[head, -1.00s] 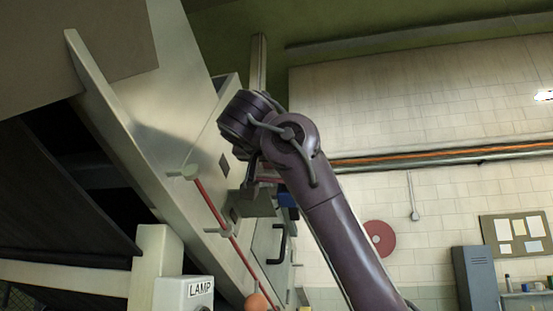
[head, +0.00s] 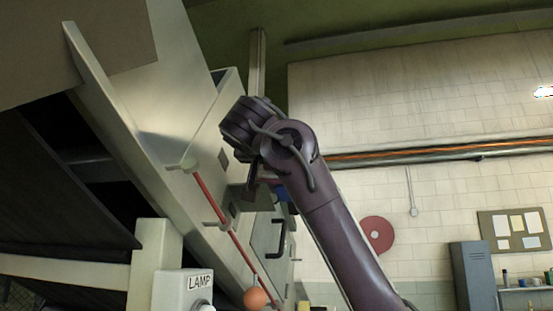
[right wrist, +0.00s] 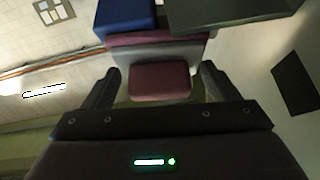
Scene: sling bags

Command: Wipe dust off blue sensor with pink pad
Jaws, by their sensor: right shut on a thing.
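The blue sensor (right wrist: 124,16) shows as a blue block at the top of the right wrist view. In the head view only a small part of it (head: 281,193) shows beside my right arm. My right gripper (right wrist: 158,84) is shut on the pink pad (right wrist: 158,80), a dull pink block between its fingers. A pink strip and a grey plate lie just beyond the block, close to the sensor's lower edge; I cannot tell whether they touch it. Dust on the sensor cannot be made out. My left gripper is not in view.
A large sloping metal machine (head: 170,110) fills the left. A red rod (head: 210,203) with an orange ball (head: 255,298) runs along it. A black handle (head: 277,240) and a lamp box (head: 183,290) are lower down. Open room lies to the right, before the tiled wall.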

